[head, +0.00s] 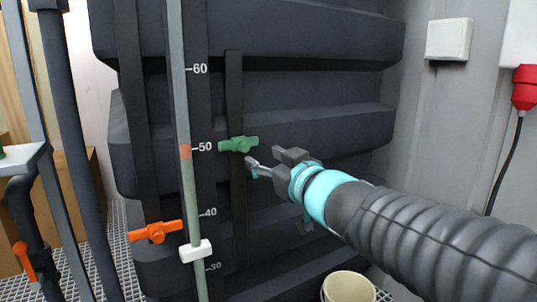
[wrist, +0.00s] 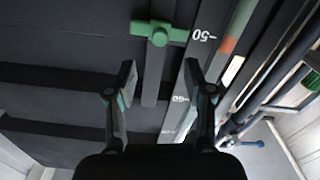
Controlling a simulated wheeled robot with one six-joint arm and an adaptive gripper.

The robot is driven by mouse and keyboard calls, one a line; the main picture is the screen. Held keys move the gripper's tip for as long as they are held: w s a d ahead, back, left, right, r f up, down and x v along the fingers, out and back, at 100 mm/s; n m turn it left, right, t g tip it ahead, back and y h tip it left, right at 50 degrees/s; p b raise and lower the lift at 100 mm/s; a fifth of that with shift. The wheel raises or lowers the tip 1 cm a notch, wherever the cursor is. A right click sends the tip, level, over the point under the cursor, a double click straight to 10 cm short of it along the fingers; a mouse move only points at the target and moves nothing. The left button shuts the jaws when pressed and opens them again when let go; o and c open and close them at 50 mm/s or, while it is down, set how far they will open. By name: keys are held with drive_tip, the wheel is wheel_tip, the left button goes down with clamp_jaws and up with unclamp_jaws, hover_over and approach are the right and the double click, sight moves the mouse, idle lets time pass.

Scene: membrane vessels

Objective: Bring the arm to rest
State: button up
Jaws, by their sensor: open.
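My gripper (head: 262,163) is in the middle of the head view, at the end of my arm coming in from the right. Its fingers are apart with nothing between them. In the wrist view my gripper (wrist: 160,80) also shows two spread fingers. A green valve handle (head: 238,144) lies level on a dark vertical strip, just up and left of the fingertips. In the wrist view the green handle (wrist: 160,32) is beyond the fingertips, near the top. I see no contact between gripper and handle.
A scale tube (head: 188,190) with a white clamp (head: 196,250) stands left of my gripper. An orange handle (head: 155,232) sits lower left. The large dark ribbed vessel (head: 310,85) fills the back. A cream bucket (head: 348,287) stands below my arm. A red plug (head: 525,88) hangs at right.

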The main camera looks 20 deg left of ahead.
drive_tip(key=shift+s+d, duration=0.45)
drive_tip(key=shift+d, duration=0.1)
drive_tip(key=d+f+m+g+h, duration=0.1)
drive_tip(key=d+f+m+h, duration=0.4)
drive_tip(key=d+f+h, duration=0.9)
drive_tip(key=s+d+f+m+g, duration=0.2)
drive_tip(key=s+d+f, duration=0.3)
drive_tip(key=s+d, duration=0.3)
drive_tip(key=s+d+f+m+g, duration=0.2)
drive_tip(key=s+d+f+m, duration=0.3)
drive_tip(key=d, duration=0.8)
drive_tip(key=s+f, duration=0.1)
drive_tip(key=s, duration=0.2)
drive_tip(key=shift+s+d+m, duration=0.3)
drive_tip(key=shift+d, duration=0.3)
drive_tip(key=shift+c, duration=0.3)
